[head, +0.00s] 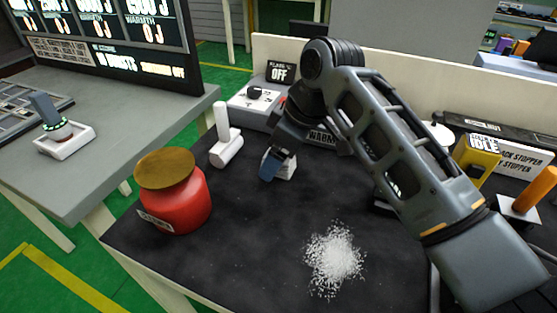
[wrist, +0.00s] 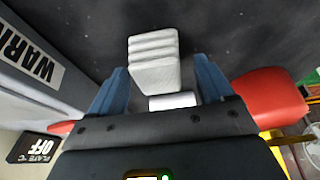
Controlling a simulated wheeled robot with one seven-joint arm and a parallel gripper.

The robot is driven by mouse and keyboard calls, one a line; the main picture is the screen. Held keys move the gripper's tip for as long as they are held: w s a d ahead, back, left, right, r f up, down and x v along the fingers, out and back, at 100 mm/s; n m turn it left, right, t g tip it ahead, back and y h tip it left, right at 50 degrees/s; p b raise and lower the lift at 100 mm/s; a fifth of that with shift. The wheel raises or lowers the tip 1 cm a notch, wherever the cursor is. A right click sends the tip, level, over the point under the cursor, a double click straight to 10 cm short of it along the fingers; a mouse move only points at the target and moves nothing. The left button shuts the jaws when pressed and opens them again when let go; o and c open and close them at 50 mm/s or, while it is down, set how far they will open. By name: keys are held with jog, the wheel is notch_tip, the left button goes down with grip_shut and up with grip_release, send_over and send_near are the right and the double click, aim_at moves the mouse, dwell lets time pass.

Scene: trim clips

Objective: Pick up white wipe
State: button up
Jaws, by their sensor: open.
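The white wipe (wrist: 153,62) is a pale folded block with ridges, lying on the black table top. In the wrist view it sits between and ahead of the two blue fingers of my gripper (wrist: 161,70), nearer the left one, with dark gaps on both sides. In the head view the wipe (head: 286,170) shows only partly, behind a blue finger of my gripper (head: 275,163). My gripper is open and low over the table, and I see no grip on the wipe. Its near end meets a white rounded piece in the wrist view, whose identity I cannot tell.
A white T-shaped tool (head: 226,148) and a red jar with a brown lid (head: 181,203) stand left of my gripper. A hot plate box (head: 256,103) is behind. White powder (head: 334,259) lies in front.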

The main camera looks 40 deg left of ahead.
jog(key=shift+c, duration=0.4)
jog(key=c, duration=1)
jog(key=shift+o, duration=0.2)
jog(key=shift+r, duration=0.1)
jog(key=shift+r, duration=0.55)
notch_tip(320, 180, up, 2)
jog(key=shift+r, duration=0.25)
jog(key=w+d+r, duration=0.1)
jog(key=d+r, duration=0.6)
jog(key=d, duration=0.4)
jog(key=shift+d+b, duration=0.3)
jog(key=shift+b, duration=0.1)
jog(key=shift+w+r, duration=0.1)
